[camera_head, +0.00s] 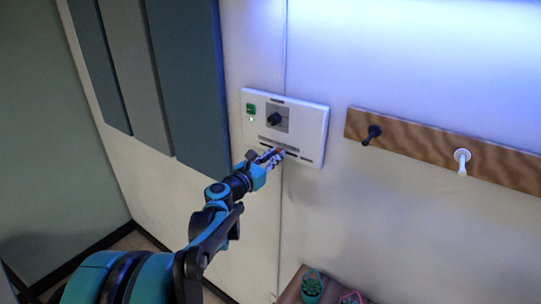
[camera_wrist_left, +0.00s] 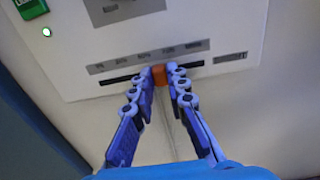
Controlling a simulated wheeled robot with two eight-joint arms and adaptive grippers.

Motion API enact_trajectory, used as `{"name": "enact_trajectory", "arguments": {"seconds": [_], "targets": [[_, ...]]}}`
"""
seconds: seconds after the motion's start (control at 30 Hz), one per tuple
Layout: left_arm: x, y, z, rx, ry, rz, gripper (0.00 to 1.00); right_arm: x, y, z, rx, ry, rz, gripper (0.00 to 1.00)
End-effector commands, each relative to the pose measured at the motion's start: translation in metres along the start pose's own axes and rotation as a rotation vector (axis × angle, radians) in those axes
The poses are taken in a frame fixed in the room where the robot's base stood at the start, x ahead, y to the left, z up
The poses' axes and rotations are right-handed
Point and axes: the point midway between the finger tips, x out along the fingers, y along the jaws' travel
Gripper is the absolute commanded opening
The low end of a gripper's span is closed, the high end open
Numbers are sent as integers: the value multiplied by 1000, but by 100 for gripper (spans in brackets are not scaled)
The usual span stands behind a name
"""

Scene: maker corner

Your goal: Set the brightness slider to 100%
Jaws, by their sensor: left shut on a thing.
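The white control panel (camera_head: 313,121) is fixed to the wall, and it fills the upper part of the left wrist view (camera_wrist_left: 245,35). Its brightness slider has an orange knob (camera_wrist_left: 159,74) in a dark horizontal slot (camera_wrist_left: 198,64). The knob stands around the middle of the slot, with slot showing on both sides. My right gripper is not in view.
The panel also carries a dark rotary knob (camera_head: 275,119) and a green switch (camera_head: 251,108). A wooden rail (camera_head: 415,148) with a black peg and a white peg is on the wall to the right. Blue and grey wall panels (camera_head: 185,80) are at left.

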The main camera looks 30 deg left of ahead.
Motion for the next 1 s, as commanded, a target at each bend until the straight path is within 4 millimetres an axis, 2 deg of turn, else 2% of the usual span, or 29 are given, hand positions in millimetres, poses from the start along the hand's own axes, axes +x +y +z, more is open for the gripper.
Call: {"name": "enact_trajectory", "arguments": {"seconds": [0.03,0.1,0.2,0.57,0.6,0.63,0.67,1.0], "targets": [[0,-14,-1,-1,0,-7,0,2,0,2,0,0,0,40],[0,-28,-1,-1,0,-7,0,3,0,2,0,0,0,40],[0,-42,-1,-1,0,-5,0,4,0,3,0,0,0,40],[0,-48,0,-1,0,-4,0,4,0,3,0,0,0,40],[0,-48,-1,-1,0,-4,25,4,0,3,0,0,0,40],[0,-48,0,-1,0,-4,33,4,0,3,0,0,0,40],[0,-48,0,-1,0,-4,36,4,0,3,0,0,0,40],[-4,-47,0,-1,0,-1,36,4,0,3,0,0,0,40]]}}
